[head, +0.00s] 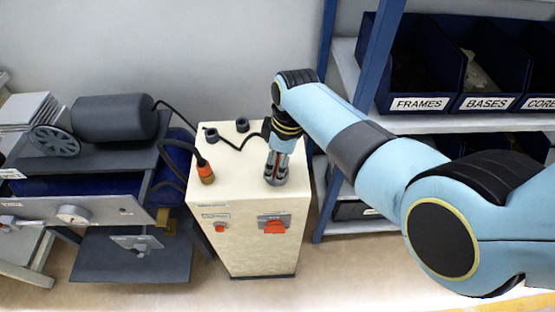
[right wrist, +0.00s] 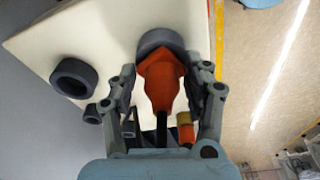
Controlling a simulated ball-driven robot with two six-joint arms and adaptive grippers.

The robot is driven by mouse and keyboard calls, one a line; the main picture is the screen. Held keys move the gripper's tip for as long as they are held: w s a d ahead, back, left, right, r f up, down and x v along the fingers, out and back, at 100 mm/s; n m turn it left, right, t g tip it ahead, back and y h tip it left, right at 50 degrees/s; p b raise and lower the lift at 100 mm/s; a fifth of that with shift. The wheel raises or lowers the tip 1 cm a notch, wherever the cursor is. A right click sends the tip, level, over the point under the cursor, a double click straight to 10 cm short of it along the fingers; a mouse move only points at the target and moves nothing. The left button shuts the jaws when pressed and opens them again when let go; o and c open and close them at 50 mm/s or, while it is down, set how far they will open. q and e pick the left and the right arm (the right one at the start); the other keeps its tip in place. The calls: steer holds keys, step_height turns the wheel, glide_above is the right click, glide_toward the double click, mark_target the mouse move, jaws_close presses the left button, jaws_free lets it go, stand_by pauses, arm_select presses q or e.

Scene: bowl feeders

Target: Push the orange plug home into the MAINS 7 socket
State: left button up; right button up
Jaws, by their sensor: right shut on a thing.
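My right gripper (head: 275,177) points down over the top of the cream cabinet (head: 235,187). In the right wrist view its fingers (right wrist: 165,92) are shut on the orange plug (right wrist: 160,82), whose black cable runs back between them. The plug's front end is at a dark grey round socket (right wrist: 160,41) and overlaps its rim. I cannot tell how deep it sits. The plug and this socket are mostly hidden by the gripper in the head view. No MAINS 7 lettering is readable. My left gripper is not in view.
A second orange connector (head: 206,173) with a black cable stands on the cabinet's left side. Two dark sockets (head: 211,135) (head: 242,125) are at the back. A motor (head: 115,118) on a bench is left; a shelf with blue bins (head: 420,85) is right.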

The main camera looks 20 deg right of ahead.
steer(key=o, duration=1.6)
steer(key=r+p, duration=0.1)
steer(key=p, duration=0.1)
steer(key=r+p, duration=0.4)
steer(key=shift+s+d+r, duration=0.2)
steer(key=shift+d, duration=0.1)
steer(key=shift+d+r+p, duration=0.1)
steer(key=shift+r+p, duration=0.45)
steer(key=shift+r, duration=0.35)
steer(key=shift+r, duration=2)
